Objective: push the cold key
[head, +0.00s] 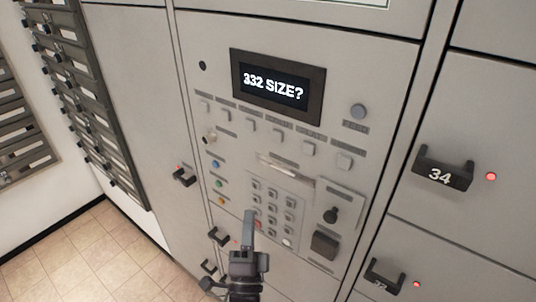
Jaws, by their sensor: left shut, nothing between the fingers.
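The locker panel (225,130) has a black display (279,86) that reads "332 SIZE?". Left of the number keypad (275,188) is a column of small coloured keys: a blue key (214,164), a green key (219,183) and an orange key (221,199). Small labels stand beside keys, but I cannot read which says cold. My left gripper (249,214) is shut and empty, pointing up in front of the keypad's lower left corner, right of and below the coloured keys. I cannot tell whether it touches the panel. My right gripper is out of view.
A row of square grey keys (251,133) runs under the display. A knob (331,215) and a dark square (324,243) are right of the keypad. Locker handles stick out at the right, one marked 34 (441,175), and at the left (184,178). Tiled floor lies lower left.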

